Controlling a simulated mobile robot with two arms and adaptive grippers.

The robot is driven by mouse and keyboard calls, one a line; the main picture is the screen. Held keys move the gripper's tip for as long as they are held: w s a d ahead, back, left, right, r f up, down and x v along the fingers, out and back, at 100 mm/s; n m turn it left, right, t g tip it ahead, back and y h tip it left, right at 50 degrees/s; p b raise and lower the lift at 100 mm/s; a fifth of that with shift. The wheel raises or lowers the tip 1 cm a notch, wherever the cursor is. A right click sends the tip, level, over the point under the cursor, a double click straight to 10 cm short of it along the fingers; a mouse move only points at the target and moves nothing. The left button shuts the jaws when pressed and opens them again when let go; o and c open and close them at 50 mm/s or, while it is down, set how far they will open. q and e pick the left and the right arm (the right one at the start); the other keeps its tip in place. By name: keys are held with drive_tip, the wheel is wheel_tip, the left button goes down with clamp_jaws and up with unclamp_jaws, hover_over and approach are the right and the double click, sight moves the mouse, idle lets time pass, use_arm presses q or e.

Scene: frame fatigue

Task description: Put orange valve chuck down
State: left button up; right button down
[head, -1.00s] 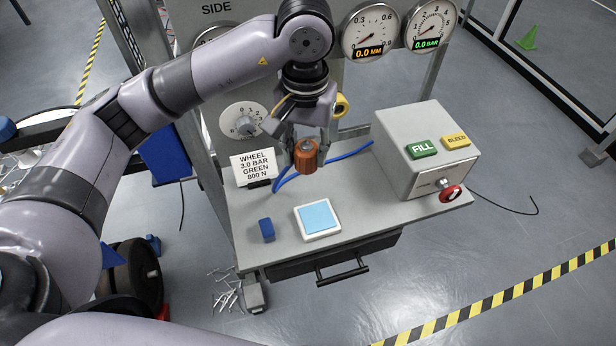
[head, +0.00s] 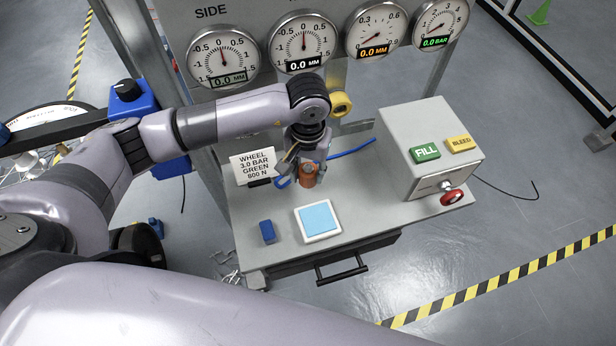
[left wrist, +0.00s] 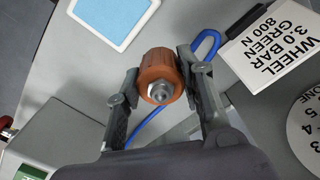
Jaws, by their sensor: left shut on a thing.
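The orange valve chuck (head: 307,176) is held between the fingers of my left gripper (head: 306,168), over the rear part of the grey bench (head: 385,217). In the left wrist view the chuck (left wrist: 158,70) sits between the two fingertips, with its metal nozzle facing the camera. A blue hose (head: 352,151) runs behind the gripper. I cannot tell whether the chuck touches the bench top. My right gripper is out of view.
A white tray with a light-blue pad (head: 319,219) and a blue block (head: 267,230) are in front of the chuck. A control box (head: 432,150) stands at the right. The label card (head: 251,164) is close on the left, with gauges behind. Bench between tray and box is clear.

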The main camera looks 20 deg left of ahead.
use_arm(q)
drive_tip(key=shift+f, duration=0.7)
wheel_tip(320, 180, down, 4)
drive_tip(key=shift+r+p, duration=0.25)
drive_tip(key=shift+p, duration=0.4)
drive_tip(key=shift+f, duration=0.45)
drive_tip(key=o, duration=0.8)
drive_tip(key=shift+b, duration=0.3)
drive_tip(key=o, duration=0.5)
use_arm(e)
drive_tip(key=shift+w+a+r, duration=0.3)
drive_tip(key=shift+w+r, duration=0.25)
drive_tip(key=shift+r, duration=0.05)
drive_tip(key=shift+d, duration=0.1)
